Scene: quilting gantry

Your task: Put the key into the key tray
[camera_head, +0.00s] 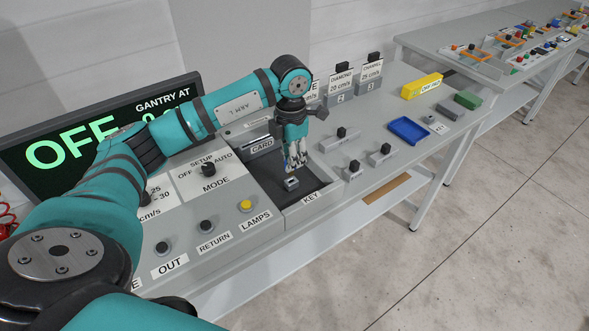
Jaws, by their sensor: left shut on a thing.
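The key tray (327,184) is a dark, shallow recess with a grey rim and a front label reading KEY, in the middle of the console. My left gripper (296,168) points down over it and is shut. A small grey piece (291,183), which looks like the key, shows at the fingertips, over the tray floor. The fingers hide part of it, and I cannot tell whether it touches the floor. My right gripper is not in view.
A card slot (262,145) stands behind the tray, and the mode switch (208,169) and push buttons (245,205) lie to its left. Small black-knobbed blocks (354,170), a blue tray (409,131) and a yellow block (421,86) are to the right.

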